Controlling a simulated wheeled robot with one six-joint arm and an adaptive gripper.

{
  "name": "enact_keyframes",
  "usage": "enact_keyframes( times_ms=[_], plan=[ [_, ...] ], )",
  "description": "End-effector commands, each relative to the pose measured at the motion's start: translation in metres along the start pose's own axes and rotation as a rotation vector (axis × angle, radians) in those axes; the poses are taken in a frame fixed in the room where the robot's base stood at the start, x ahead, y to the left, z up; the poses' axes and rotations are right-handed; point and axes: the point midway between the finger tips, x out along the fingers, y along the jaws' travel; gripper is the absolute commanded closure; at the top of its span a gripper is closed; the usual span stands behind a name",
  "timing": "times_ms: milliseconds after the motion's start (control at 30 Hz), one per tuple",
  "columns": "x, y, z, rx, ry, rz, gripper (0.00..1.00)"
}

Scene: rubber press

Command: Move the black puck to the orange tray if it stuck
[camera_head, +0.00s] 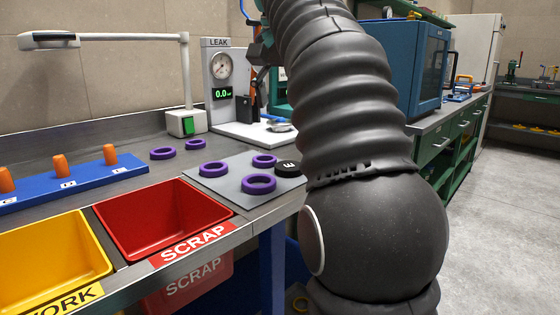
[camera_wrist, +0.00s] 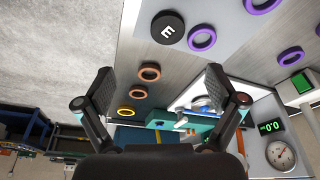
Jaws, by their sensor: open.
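The black puck (camera_head: 288,168) has a white letter on top and lies at the right edge of a grey mat (camera_head: 233,186), beside the purple rings. In the wrist view the black puck (camera_wrist: 167,28) shows a white E and lies near the top, beyond my fingertips. My gripper (camera_wrist: 159,72) is open, with its two fingers wide apart and nothing between them. It is apart from the puck. In the head view my arm covers part of the bench, and I cannot make out the gripper clearly. I see no orange tray in either view.
Purple rings (camera_head: 258,184) lie around the puck. A red scrap bin (camera_head: 150,250) and a yellow bin (camera_head: 90,255) stand at the front. A leak gauge (camera_head: 220,67) stands behind. Orange rings (camera_wrist: 150,72) and a teal device (camera_wrist: 170,118) show in the wrist view.

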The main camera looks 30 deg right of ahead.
Motion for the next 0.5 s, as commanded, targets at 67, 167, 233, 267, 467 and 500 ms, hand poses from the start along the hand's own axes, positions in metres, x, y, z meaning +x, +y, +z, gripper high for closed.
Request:
enact_keyframes(
  times_ms=[67, 167, 233, 267, 467, 500],
  plan=[
    [0.001, 0.001, 0.000, 0.003, 0.000, 0.001, 0.06],
    [0.006, 0.002, -0.001, 0.007, 0.000, 0.002, 0.06],
    [0.014, 0.004, -0.002, 0.009, -0.001, 0.004, 0.06],
    [0.018, 0.004, -0.002, 0.010, -0.001, 0.005, 0.06],
    [0.045, 0.006, -0.003, 0.015, -0.002, 0.007, 0.06],
    [0.051, 0.006, -0.003, 0.015, -0.002, 0.007, 0.06]
  ],
)
